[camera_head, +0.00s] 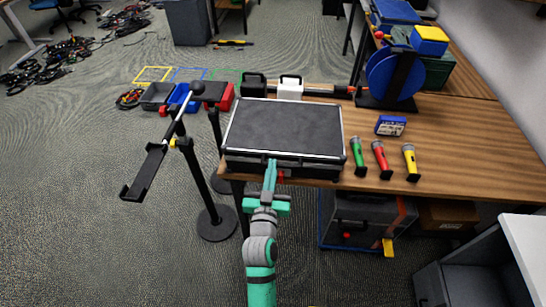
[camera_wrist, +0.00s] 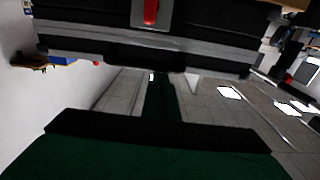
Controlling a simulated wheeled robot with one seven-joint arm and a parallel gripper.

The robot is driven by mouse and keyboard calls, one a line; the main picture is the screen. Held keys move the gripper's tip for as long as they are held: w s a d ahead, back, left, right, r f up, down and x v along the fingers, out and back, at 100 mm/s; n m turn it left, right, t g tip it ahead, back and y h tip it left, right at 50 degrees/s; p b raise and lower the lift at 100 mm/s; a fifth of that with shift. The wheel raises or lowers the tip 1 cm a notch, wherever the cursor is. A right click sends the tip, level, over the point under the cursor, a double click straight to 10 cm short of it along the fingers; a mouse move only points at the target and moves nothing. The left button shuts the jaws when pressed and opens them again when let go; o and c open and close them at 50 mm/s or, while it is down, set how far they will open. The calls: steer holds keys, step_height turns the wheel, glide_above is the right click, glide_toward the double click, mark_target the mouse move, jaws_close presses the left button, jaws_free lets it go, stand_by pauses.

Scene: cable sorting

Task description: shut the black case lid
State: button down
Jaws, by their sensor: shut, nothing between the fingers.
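The black case (camera_head: 232,165) lies near the front left edge of the wooden table. Its black lid (camera_head: 283,128) with a silver rim lies flat over the base and looks down. I cannot tell whether a thin gap is left at the front. My gripper (camera_head: 271,165) is shut and empty at the front edge of the case, near the middle. I cannot tell whether it touches the case. In the wrist view the case front (camera_wrist: 85,45) fills the top, with a red latch (camera_wrist: 151,12), and my green gripper (camera_wrist: 161,98) is below it.
Green (camera_head: 358,156), red (camera_head: 380,157) and yellow (camera_head: 410,160) microphones stand right of the case. A small blue box (camera_head: 390,126) and a blue cable reel (camera_head: 395,75) are behind them. A black stand with a tray (camera_head: 148,172) is at the left.

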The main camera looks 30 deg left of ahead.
steer(key=shift+s+f, duration=0.2)
steer(key=shift+f, duration=1.2)
steer(key=shift+r, duration=0.1)
step_height(320, 180, up, 6)
steer(key=s+d+f, duration=0.4)
steer(key=s, duration=0.4)
steer(key=shift+s+f, duration=0.15)
steer(key=shift+f, duration=0.15)
steer(key=s+d+f+m+h, duration=0.25)
steer(key=s+d+f, duration=0.35)
steer(key=s+d, duration=0.55)
steer(key=s+d+m+g+h, duration=0.1)
steer(key=s+d+h, duration=0.4)
steer(key=s+d, duration=0.7)
steer(key=shift+s+r+m, duration=0.2)
steer(key=shift+s+m, duration=0.3)
steer(key=shift+m, duration=0.15)
